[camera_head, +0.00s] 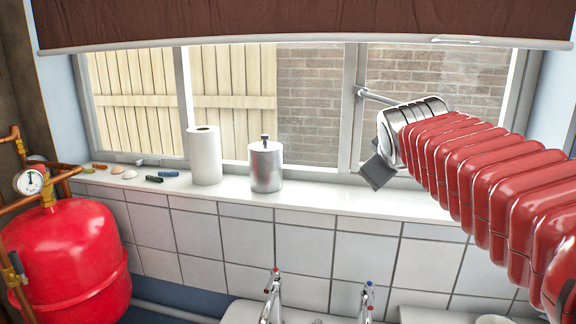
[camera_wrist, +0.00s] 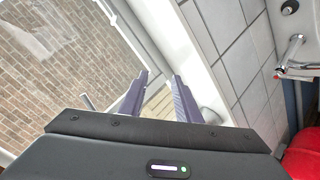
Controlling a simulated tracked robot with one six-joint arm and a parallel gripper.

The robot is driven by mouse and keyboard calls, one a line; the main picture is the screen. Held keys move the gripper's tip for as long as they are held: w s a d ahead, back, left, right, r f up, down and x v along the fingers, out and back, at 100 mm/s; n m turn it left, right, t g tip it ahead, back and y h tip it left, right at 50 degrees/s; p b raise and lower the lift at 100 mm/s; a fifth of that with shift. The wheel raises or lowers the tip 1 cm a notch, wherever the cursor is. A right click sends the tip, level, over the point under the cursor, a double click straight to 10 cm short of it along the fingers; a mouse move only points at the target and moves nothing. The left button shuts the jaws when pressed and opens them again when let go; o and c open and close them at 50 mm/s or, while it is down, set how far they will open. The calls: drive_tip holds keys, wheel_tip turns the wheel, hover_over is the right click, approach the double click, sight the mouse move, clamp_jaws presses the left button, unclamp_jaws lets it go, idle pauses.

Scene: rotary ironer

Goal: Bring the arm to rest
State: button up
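My arm reaches in from the right in the head view as a row of red ribbed segments ending in a silver wrist. My gripper (camera_head: 378,172) shows there as a dark grey block in front of the window, above the right part of the sill. In the wrist view, the two purple-grey fingers of my gripper (camera_wrist: 160,75) stand apart with a gap between them. Nothing is held in the gap. The fingertips are hard to make out in the head view.
A white windowsill (camera_head: 330,195) carries a paper roll (camera_head: 204,156), a metal canister (camera_head: 266,167) and small items at left. Two taps (camera_head: 271,297) stand below. A red tank (camera_head: 70,260) with copper pipes is at left. A metal rod (camera_head: 378,96) lies near my wrist.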

drive_tip(key=s+a+f+m+g+y, duration=0.1)
drive_tip(key=s+a+f+m+g, duration=0.1)
drive_tip(key=s+f, duration=1)
drive_tip(key=s+a+f+m+g+y, duration=0.1)
drive_tip(key=s+a+f+m+g, duration=0.2)
drive_tip(key=s+f, duration=1)
drive_tip(key=s+m, duration=0.2)
drive_tip(key=s, duration=0.2)
drive_tip(key=shift+g, duration=0.4)
drive_tip(key=shift+w, duration=0.1)
drive_tip(key=shift+c, duration=0.2)
